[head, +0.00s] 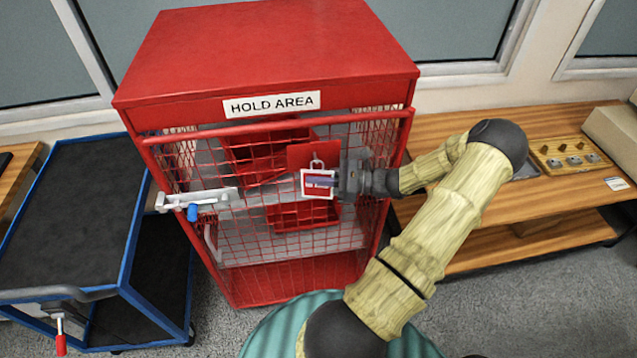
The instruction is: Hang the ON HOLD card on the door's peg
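The ON HOLD card (306,191) is a small red card with a white border and a pale loop at its top. It is upright in front of the mesh door (262,235) of the red HOLD AREA cage. My gripper (321,182) comes in from the right, with a finger lying across the card's face; it appears shut on the card. The other finger is hidden. A plain red plate (300,153) is on the door just above and behind the card. The loop overlaps this plate. I cannot make out the peg or whether the loop is around it.
A white latch with a blue knob (193,212) sticks out at the door's left. Red bins (302,216) stand inside the cage. A blue-framed cart (70,215) is at the left. A wooden bench (530,205) with a pegged fixture (570,156) is at the right.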

